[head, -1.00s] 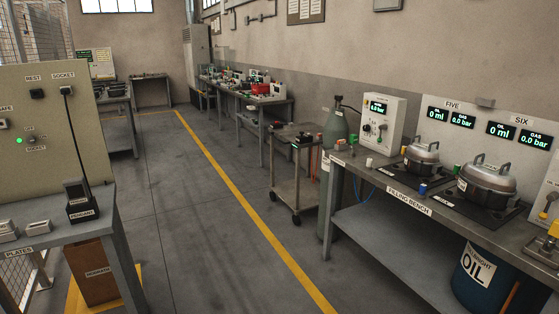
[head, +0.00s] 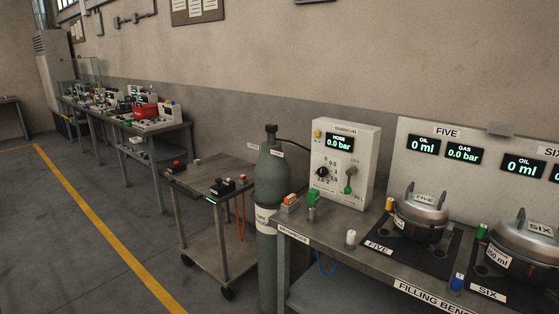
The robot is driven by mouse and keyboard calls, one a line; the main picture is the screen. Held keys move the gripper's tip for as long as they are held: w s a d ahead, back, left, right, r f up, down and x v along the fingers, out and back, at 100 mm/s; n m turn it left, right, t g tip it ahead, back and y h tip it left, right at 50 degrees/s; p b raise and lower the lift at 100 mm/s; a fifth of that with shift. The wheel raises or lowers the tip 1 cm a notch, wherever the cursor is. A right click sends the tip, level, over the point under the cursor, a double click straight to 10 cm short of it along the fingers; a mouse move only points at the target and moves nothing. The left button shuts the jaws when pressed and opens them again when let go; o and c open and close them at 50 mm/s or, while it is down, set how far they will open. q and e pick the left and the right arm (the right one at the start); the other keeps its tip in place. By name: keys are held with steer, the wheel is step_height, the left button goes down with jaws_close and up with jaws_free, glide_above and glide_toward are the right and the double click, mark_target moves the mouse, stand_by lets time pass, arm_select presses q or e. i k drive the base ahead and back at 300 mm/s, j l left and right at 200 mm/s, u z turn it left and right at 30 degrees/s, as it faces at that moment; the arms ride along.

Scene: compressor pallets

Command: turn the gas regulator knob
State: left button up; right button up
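The gas regulator panel (head: 341,166) is a white box standing at the back left of the filling bench, with a lit display (head: 340,142) reading HOSE 0.0 bar. A black knob (head: 322,173) sits on its face at the lower left, ringed by a number scale. A lever with a green end (head: 349,180) is to the right of the knob. A green gas cylinder (head: 272,185) stands left of the panel, with a black hose running from its top toward the panel. Neither of my grippers shows in the head view.
The filling bench (head: 325,235) carries compressors FIVE (head: 422,212) and SIX (head: 528,245), with small coloured caps between. A cart (head: 200,195) stands left of the cylinder. A long table (head: 150,125) lines the wall behind. The floor (head: 75,250) at left is clear.

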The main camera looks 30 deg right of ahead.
mark_target(323, 172)
steer(key=i, duration=2.35)
steer(key=i+z, duration=0.4)
steer(key=i+j+z, duration=0.25)
steer(key=z, duration=0.15)
steer(key=i+j+z, duration=0.35)
steer(key=i, duration=0.15)
